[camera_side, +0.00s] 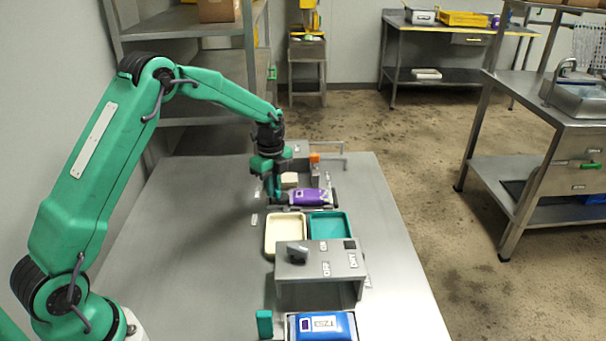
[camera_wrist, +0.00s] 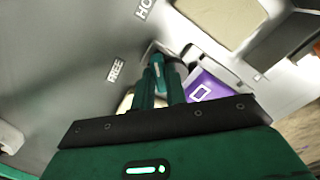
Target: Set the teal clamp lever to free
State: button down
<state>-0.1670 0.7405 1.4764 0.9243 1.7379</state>
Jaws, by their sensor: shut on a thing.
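My gripper (camera_side: 273,188) is down at the far end of the steel bench, left of a purple pouch (camera_side: 311,196). In the wrist view its fingers (camera_wrist: 166,82) are closed on the teal clamp lever (camera_wrist: 158,66), of which only a small part shows between the tips. The FREE label (camera_wrist: 116,70) is on the bench to the left of the fingers. A second label, cut off and starting "HO" (camera_wrist: 145,8), is above it. The purple pouch also shows right of the fingers (camera_wrist: 205,92). The lever's exact setting is hard to tell.
A cream tray (camera_side: 268,238) and a teal tray (camera_side: 347,225) sit nearer on the bench. A grey control box (camera_side: 343,262) with a black knob stands in front of them, with a blue pouch (camera_side: 322,325) and another teal block (camera_side: 264,323) nearest. The bench's left side is clear.

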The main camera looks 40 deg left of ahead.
jog(key=shift+n, duration=0.5)
jog(key=n, duration=0.3)
jog(key=shift+n, duration=0.3)
jog(key=n, duration=0.4)
jog(key=shift+n, duration=0.3)
jog(key=n, duration=0.8)
jog(key=shift+n, duration=0.4)
jog(key=c, duration=1.4)
grip_release()
jog(key=shift+c, duration=0.2)
jog(key=shift+r, duration=0.1)
